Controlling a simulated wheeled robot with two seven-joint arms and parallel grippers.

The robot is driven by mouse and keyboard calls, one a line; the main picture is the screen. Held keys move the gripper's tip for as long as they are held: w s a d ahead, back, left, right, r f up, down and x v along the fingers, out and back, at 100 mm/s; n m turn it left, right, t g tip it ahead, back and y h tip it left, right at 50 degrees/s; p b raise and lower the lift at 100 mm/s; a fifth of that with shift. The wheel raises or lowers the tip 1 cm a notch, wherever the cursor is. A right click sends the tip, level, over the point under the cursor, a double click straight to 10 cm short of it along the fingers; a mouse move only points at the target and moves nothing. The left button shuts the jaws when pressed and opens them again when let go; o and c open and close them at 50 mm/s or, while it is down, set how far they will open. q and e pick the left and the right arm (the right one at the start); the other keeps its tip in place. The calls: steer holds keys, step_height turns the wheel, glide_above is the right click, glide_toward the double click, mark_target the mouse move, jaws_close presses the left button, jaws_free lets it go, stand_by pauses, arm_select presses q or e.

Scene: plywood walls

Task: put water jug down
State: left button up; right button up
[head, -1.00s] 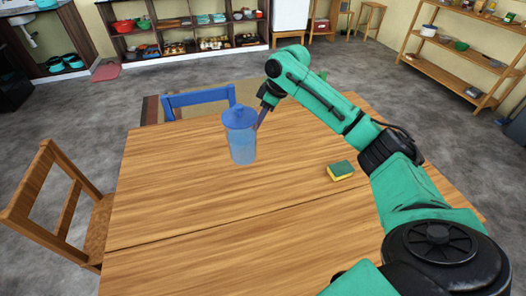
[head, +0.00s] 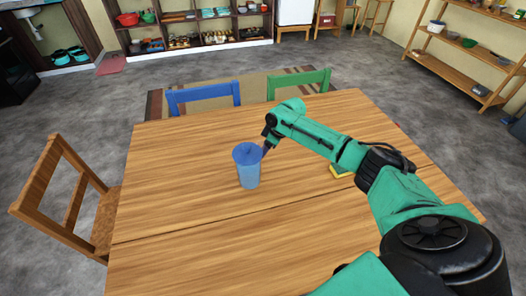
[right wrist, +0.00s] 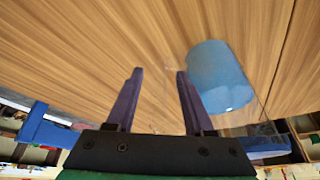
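The water jug (head: 248,170) has a blue lid and a clear body with blue water. In the head view it is upright at the middle of the wooden table (head: 180,225), seemingly standing on it. My right gripper (head: 266,149) is at the jug's right side, near its top. In the right wrist view the jug (right wrist: 220,78) is inverted, just right of the fingers. The two purple fingers of the right gripper (right wrist: 157,72) are apart, with only the table seen between them. The jug's handle cannot be made out. My left gripper is not in view.
A yellow-green sponge (head: 340,172) lies on the table, partly behind my right arm. A wooden chair (head: 75,195), a blue chair (head: 203,97) and a green chair (head: 300,82) stand around the table. The table's left and front areas are clear.

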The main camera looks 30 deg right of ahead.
steer(key=v, duration=1.2)
steer(key=shift+b, duration=0.35)
